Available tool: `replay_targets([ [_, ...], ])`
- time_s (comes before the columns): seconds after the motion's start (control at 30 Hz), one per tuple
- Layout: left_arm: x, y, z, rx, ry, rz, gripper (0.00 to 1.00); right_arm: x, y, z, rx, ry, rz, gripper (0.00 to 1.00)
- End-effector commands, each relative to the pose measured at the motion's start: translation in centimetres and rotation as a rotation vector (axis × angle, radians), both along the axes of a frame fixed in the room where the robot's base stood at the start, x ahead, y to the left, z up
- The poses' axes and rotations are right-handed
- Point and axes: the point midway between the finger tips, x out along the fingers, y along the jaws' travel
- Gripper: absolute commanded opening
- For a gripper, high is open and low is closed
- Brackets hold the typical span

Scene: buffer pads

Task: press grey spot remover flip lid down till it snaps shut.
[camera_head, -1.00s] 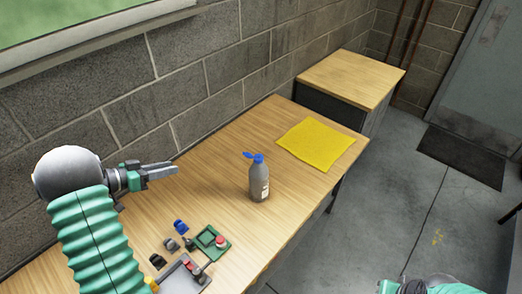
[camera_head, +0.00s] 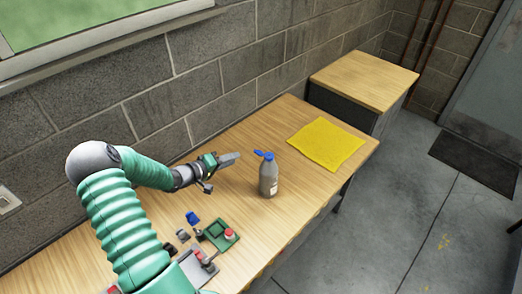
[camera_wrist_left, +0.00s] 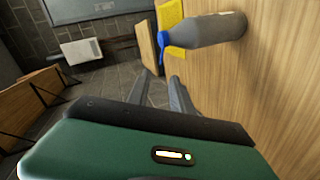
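The grey spot remover bottle (camera_head: 268,180) stands upright on the wooden table. Its blue flip lid (camera_head: 260,153) is open and sticks out to the left of the cap, towards my left gripper. My left gripper (camera_head: 238,157) is just left of the bottle at about lid height, apart from it. In the left wrist view the bottle (camera_wrist_left: 215,30) lies sideways in the picture, with the blue lid (camera_wrist_left: 163,46) beyond the fingertips. The left fingers (camera_wrist_left: 160,82) have a gap between them and hold nothing. My right gripper is out of view.
A yellow cloth (camera_head: 326,144) lies behind and right of the bottle. A green tray (camera_head: 217,235) and several small parts lie near the front, below my left arm. A block wall (camera_head: 200,85) runs along the table's back. The table around the bottle is clear.

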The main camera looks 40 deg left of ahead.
Motion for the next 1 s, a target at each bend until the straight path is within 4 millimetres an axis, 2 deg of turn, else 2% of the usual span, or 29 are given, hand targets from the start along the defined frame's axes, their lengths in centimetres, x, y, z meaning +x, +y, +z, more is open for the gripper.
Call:
replay_targets([
  [0.03,1.3,-0.3,-0.3,-0.003,-0.001,-0.003,0.27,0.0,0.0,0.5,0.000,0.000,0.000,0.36],
  [0.3,7.8,-1.0,-2.7,-0.001,-0.001,-0.002,0.27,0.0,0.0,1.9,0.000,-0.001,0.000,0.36],
  [0.5,11.2,-1.4,-4.0,0.003,-0.001,-0.003,0.27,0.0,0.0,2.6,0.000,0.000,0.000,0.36],
  [0.63,12.1,-1.4,-4.4,0.005,-0.001,-0.002,0.27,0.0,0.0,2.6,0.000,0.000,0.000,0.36],
  [0.87,12.1,-1.2,-4.5,0.004,-0.001,-0.002,0.27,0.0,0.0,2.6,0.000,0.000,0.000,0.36],
  [1.0,12.1,-1.2,-4.6,0.004,-0.001,-0.002,0.10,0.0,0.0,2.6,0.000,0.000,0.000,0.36],
])
